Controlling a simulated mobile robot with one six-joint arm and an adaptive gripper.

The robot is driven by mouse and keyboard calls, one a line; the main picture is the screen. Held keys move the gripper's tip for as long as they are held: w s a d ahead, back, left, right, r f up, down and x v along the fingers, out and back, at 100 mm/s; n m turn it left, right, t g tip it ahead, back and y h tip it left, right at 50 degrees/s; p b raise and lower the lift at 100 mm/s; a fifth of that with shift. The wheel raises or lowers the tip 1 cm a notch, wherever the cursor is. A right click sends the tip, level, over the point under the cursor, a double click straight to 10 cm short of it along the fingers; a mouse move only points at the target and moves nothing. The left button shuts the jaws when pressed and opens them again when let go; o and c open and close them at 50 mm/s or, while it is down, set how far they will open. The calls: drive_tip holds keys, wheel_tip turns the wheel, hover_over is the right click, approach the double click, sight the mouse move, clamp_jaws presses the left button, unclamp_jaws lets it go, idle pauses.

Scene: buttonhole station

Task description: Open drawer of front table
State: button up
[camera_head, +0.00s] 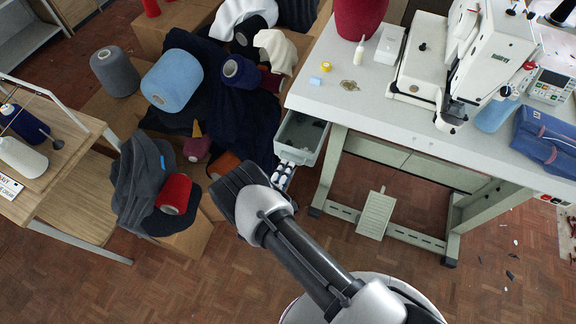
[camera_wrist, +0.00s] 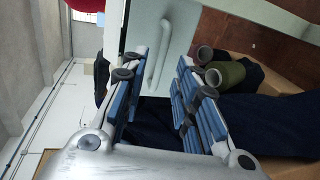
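The front table (camera_head: 385,95) is a light grey sewing table. Its grey drawer (camera_head: 301,137) sticks out from under the left end, with its inside showing and small dark items in it. My gripper (camera_head: 284,176) is just in front of the drawer's near end, partly hidden by my own arm. In the wrist view the drawer's pale front (camera_wrist: 180,22) carries a light bar handle (camera_wrist: 160,55). My gripper (camera_wrist: 160,62) is open there, with its blue-padded fingers on either side of the handle. I see gaps between the fingers and the handle; contact cannot be told.
Yarn cones, such as a light blue one (camera_head: 172,80), and dark cloth (camera_head: 240,120) crowd the left of the drawer. A red cone (camera_head: 174,194) lies near my arm. A wooden stand (camera_head: 70,190) is at the far left.

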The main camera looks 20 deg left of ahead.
drive_tip(key=v, duration=0.9)
drive_tip(key=shift+r, duration=0.1)
drive_tip(key=w+d+r+m+g+h, duration=0.2)
drive_tip(key=w+d+r+m+h, duration=0.3)
drive_tip(key=r, duration=0.5)
drive_tip(key=w+d+r+m+g+h, duration=0.2)
drive_tip(key=w+d+r+g+h, duration=0.15)
drive_tip(key=d+r, duration=0.5)
drive_tip(key=s+d+r+m+g, duration=0.3)
drive_tip(key=d+r+m+g, duration=0.25)
drive_tip(key=d+r, duration=0.75)
drive_tip(key=s+d+r+m+y, duration=0.2)
drive_tip(key=s+r, duration=0.4)
drive_tip(key=s, duration=0.3)
drive_tip(key=s+d+r+m+y, duration=0.3)
drive_tip(key=s+d+r+y, duration=0.1)
drive_tip(key=s+r+y, duration=0.3)
drive_tip(key=shift+s+d+r, duration=0.2)
drive_tip(key=shift+s+r, duration=0.1)
drive_tip(key=shift+s, duration=0.8)
